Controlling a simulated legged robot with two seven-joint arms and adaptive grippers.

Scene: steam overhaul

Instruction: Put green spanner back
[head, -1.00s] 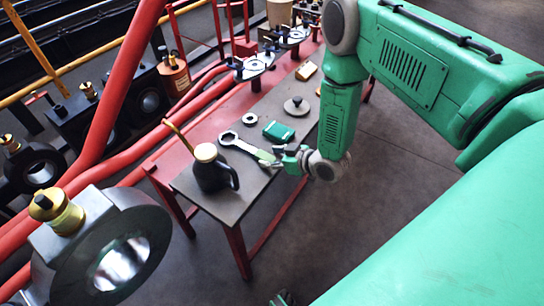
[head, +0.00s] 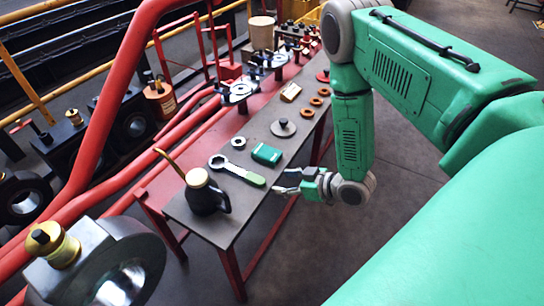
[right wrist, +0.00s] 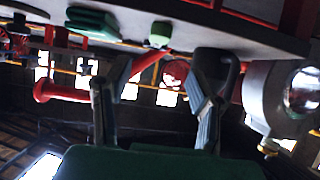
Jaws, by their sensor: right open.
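The green spanner (head: 240,171) lies flat on the grey bench top, its ring head to the left and its green handle toward the bench's front edge. My right gripper (head: 281,181) is open and empty just off the handle's end, with a small gap between them. In the right wrist view, the green handle end (right wrist: 160,34) shows above and between the two spread fingers (right wrist: 155,105), not between their pads. My left gripper is not in view.
A black oil can (head: 203,196) stands close to the spanner's ring end. A green box (head: 267,154), a grey ring (head: 238,142) and a round knobbed lid (head: 283,128) lie behind it. Several orange rings (head: 316,101) lie farther along the bench (head: 222,222). Red pipes run along its left.

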